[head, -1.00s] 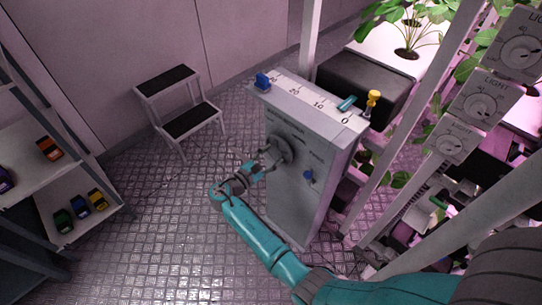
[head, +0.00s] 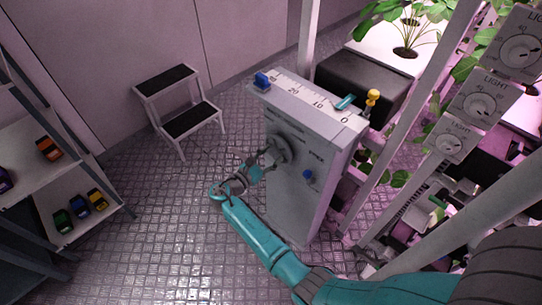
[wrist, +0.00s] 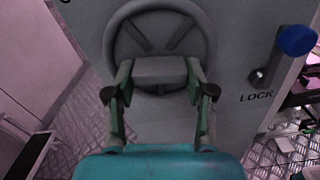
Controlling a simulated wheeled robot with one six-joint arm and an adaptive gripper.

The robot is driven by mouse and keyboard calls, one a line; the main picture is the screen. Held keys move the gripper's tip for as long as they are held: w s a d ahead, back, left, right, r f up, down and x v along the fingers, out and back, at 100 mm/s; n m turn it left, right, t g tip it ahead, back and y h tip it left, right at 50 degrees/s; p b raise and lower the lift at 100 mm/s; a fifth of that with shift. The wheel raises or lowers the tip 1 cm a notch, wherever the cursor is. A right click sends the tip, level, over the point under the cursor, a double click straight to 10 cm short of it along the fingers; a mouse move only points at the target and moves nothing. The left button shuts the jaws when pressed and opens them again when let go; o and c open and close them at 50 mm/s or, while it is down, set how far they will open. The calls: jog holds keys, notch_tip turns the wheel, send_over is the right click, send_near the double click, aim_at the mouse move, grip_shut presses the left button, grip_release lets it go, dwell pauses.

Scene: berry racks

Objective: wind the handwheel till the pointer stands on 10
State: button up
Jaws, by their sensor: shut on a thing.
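The grey handwheel (head: 281,149) is on the front of a grey box (head: 300,195). It also shows in the wrist view (wrist: 200,32), facing me. My gripper (head: 266,160) is at the wheel. The number scale (head: 307,99) on the box top reads 0 at the right, with 10 and 20 further left.
A blue-knobbed lock lever (head: 308,174) is right of the wheel; its LOCK label shows in the wrist view. A step stool (head: 178,100) stands behind left. Floor left of the box is clear.

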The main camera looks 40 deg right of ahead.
jog(key=o, duration=1.2)
jog(key=shift+c, duration=0.2)
jog(key=shift+a, duration=0.1)
jog(key=a, duration=1.2)
jog(key=shift+s, duration=0.15)
